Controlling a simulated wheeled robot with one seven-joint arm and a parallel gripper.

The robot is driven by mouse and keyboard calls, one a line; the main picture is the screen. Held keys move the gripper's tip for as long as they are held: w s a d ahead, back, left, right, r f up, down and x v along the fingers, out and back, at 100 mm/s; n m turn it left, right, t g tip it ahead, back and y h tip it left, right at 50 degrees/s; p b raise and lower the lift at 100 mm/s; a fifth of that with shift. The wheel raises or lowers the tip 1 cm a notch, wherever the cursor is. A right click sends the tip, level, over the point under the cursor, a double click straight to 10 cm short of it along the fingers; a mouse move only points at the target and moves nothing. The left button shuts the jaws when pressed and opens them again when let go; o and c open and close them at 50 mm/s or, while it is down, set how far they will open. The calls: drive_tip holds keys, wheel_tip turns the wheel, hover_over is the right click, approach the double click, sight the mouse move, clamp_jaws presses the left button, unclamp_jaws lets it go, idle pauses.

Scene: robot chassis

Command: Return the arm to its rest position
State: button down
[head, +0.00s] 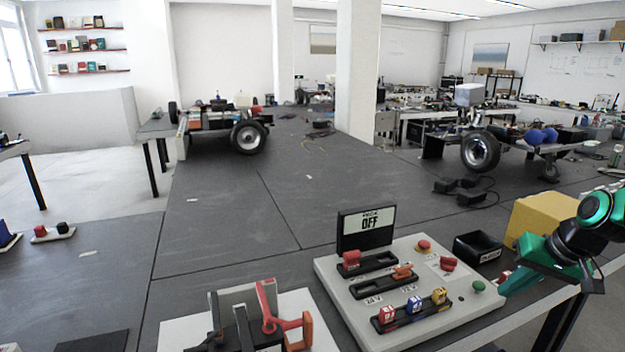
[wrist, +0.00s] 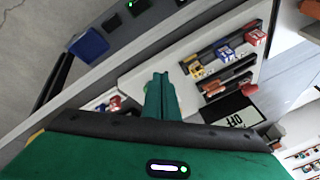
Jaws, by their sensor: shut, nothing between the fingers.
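My green gripper (head: 507,287) reaches in from the right edge of the head view, with part of my arm above it. Its fingers are together and empty, by the right side of the white control panel (head: 335,290). In the wrist view the gripper's closed fingers (wrist: 160,92) point towards the panel (wrist: 150,80), which appears turned. The panel carries a display reading OFF (head: 367,226), coloured sliders and several buttons. Most of my arm is out of view.
A black bin (head: 478,248) and a yellow box (head: 538,217) stand close to my gripper. A clamp fixture (head: 262,318) is left of the panel. A wheeled chassis (head: 225,118) stands farther back. The dark table middle (head: 230,225) is clear.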

drive_tip(key=s+a+r+m+g, duration=0.1)
drive_tip(key=s+g, duration=0.1)
drive_tip(key=s, duration=0.9)
drive_tip(key=s+a+m+g+h, duration=0.1)
drive_tip(key=s+a+g, duration=0.1)
drive_tip(key=s, duration=1)
drive_tip(key=shift+s+r+m+g+h, duration=0.3)
drive_tip(key=shift+r, duration=0.1)
drive_tip(key=shift+w+f, duration=0.25)
drive_tip(key=shift+w, duration=0.4)
